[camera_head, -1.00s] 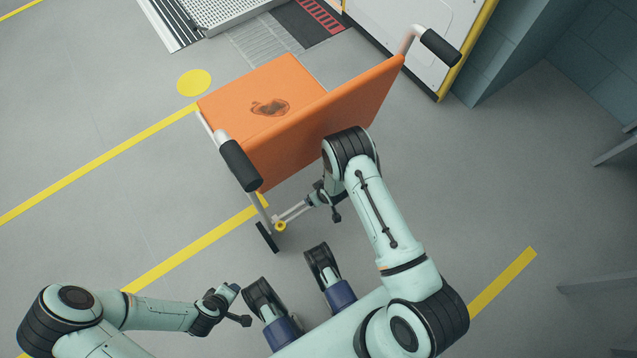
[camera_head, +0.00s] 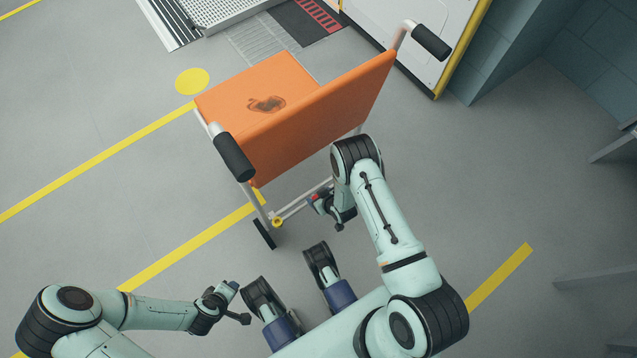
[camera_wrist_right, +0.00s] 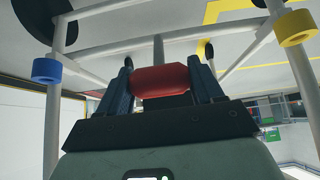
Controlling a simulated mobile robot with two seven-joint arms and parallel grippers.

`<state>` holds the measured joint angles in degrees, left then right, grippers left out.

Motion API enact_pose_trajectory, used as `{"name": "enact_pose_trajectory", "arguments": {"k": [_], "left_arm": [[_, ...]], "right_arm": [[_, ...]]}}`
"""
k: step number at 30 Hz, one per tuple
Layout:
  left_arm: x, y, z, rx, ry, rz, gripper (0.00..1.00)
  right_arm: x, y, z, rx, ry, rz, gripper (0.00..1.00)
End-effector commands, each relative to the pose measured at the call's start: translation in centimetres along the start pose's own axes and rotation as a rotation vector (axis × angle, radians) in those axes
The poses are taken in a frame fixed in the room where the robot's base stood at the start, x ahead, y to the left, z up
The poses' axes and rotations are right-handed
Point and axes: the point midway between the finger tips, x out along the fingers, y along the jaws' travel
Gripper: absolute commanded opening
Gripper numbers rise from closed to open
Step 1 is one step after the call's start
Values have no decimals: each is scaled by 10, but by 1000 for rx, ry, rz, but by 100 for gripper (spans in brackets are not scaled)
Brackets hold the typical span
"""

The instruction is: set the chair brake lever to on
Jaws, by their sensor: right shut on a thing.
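The orange chair (camera_head: 330,115) stands ahead of me, its tall back panel towards me, with two black push handles. The brake lever's red grip (camera_wrist_right: 160,80) lies between the fingers of my right gripper (camera_wrist_right: 162,84) in the right wrist view, on a grey bar. A yellow ring (camera_wrist_right: 297,28) is to its right on the frame and a blue ring (camera_wrist_right: 47,70) to its left. In the head view the right gripper (camera_head: 322,204) is low behind the chair, with a bit of red showing. My left gripper (camera_head: 240,304) is open and empty, away from the chair.
A ramp (camera_head: 225,12) lies beyond the chair, and a white panel (camera_head: 410,55) with a yellow edge stands at the upper right. A grey bench (camera_head: 600,280) is at the right edge. The floor left of the chair is clear, with yellow lines.

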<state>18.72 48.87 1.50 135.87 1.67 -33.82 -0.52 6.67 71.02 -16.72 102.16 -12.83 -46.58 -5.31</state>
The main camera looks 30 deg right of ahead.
Motion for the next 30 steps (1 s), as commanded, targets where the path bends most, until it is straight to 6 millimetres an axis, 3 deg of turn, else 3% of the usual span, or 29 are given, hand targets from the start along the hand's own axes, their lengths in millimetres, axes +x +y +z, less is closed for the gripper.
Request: {"name": "enact_pose_trajectory", "arguments": {"k": [1, 12, 30], "left_arm": [[-1, 1, -1, 1, 3, 1, 43], [2, -2, 2, -1, -6, -3, 43], [3, -4, 4, -3, -13, -6, 43]], "right_arm": [[-2, 0, 16, 3, -28, -1, 12], [-1, -1, 45, 3, -40, -2, 11], [1, 0, 52, 2, -38, -2, 11]]}}
